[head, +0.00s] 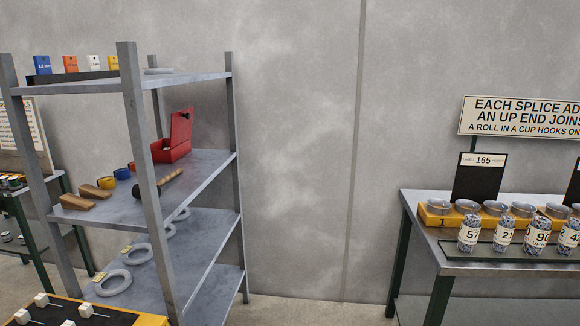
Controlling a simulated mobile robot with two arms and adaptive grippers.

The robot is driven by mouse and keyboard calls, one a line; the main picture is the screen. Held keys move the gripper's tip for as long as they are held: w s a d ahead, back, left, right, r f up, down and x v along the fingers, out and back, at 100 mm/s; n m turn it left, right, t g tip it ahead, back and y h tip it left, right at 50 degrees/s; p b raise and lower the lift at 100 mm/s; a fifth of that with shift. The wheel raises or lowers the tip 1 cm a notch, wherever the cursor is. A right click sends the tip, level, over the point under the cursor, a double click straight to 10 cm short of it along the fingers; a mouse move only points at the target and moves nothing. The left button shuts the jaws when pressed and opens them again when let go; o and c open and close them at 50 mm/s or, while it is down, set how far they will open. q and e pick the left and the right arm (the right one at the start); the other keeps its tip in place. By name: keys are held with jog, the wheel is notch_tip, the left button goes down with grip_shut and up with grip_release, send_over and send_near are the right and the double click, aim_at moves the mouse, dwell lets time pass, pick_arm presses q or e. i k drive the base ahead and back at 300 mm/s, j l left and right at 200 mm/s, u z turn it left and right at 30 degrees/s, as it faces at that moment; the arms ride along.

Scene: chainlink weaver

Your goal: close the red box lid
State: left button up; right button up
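The red box (172,152) sits on the middle shelf of a grey metal rack, towards its back right end. Its lid (181,128) stands up, so the box is open. The inside of the box is mostly hidden from this angle. Neither of my grippers shows in the head view.
The grey rack's front post (141,180) stands just left of the box. A dark-headed mallet (147,190) and wooden wedges (75,202) lie on the same shelf. A yellow-edged tray (152,320) is at the lower left. A workbench (480,262) with cups stands right; bare floor lies between.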

aim_at(180, 121)
jog(key=i+u, duration=0.45)
jog(key=i+l+u, duration=0.2)
jog(key=i+u, duration=0.25)
jog(key=i, duration=0.2)
jog(key=i+l+u, duration=0.1)
jog(key=l+u, duration=0.15)
jog(key=u, duration=0.15)
jog(key=i+l+u, duration=0.1)
jog(key=l+u, duration=0.15)
jog(key=u, duration=0.2)
